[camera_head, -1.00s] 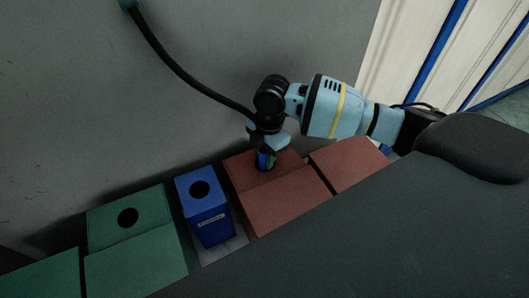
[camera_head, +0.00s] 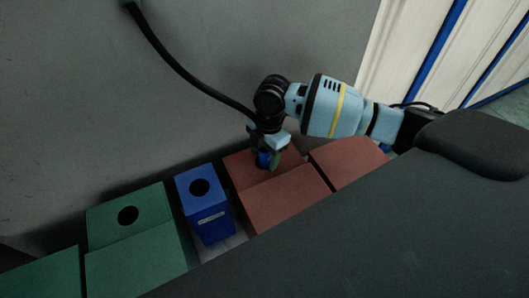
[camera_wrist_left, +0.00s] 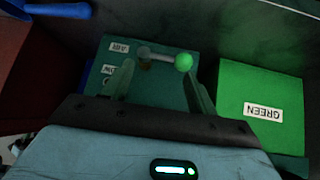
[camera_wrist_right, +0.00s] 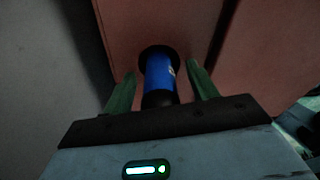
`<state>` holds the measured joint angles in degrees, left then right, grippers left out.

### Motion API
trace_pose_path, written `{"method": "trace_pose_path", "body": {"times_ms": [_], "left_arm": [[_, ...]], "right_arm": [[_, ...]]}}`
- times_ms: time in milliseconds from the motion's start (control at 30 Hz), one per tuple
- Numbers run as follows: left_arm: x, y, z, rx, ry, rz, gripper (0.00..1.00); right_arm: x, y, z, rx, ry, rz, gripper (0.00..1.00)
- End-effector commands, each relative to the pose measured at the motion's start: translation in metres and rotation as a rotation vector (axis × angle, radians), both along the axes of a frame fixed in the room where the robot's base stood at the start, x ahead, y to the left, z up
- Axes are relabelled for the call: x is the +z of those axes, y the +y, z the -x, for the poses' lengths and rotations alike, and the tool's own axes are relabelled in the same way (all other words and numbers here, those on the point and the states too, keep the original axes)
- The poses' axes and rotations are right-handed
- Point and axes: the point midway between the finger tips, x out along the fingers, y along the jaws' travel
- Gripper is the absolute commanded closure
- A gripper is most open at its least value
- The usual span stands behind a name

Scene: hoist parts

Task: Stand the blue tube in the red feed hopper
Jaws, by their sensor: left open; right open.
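The blue tube (camera_head: 262,160) stands in the round hole of the red feed hopper (camera_head: 240,168). In the right wrist view the tube (camera_wrist_right: 159,72) is blue with black ends and sits between the fingers. Its far end is at the dark hole in the red top (camera_wrist_right: 195,25). My right gripper (camera_wrist_right: 160,85) is open, with a green finger apart from the tube on each side. In the head view the right gripper (camera_head: 265,155) partly hides the tube. My left gripper (camera_wrist_left: 160,85) is open in the left wrist view and does not show in the head view.
A blue box (camera_head: 209,211) with a hole stands left of the red hopper, and a green box (camera_head: 103,231) with a hole further left. A green ball (camera_wrist_left: 183,62) on a grey rod is near the left fingers. A grey wall (camera_head: 210,60) rises behind. A black hose (camera_head: 175,68) runs to my right wrist.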

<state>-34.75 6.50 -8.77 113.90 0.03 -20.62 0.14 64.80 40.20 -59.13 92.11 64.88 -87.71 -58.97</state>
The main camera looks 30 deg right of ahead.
Motion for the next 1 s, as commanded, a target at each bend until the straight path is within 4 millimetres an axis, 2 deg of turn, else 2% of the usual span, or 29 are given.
{"method": "trace_pose_path", "body": {"times_ms": [167, 600, 767, 1000], "left_arm": [[0.000, 0.000, 0.000, 0.000, 0.000, 0.000, 0.42], [0.006, 0.000, -0.004, 0.001, -0.011, 0.000, 0.42], [0.006, 0.000, -0.003, 0.001, -0.011, 0.000, 0.42], [0.006, 0.000, -0.003, 0.001, -0.010, 0.000, 0.42]], "right_arm": [[0.005, -0.001, 0.000, 0.000, -0.001, 0.000, 0.42], [0.068, -0.008, -0.002, 0.000, -0.003, -0.001, 0.42], [0.077, -0.009, -0.002, 0.000, -0.001, 0.000, 0.42], [0.078, -0.009, -0.002, 0.000, 0.000, 0.000, 0.42]]}}
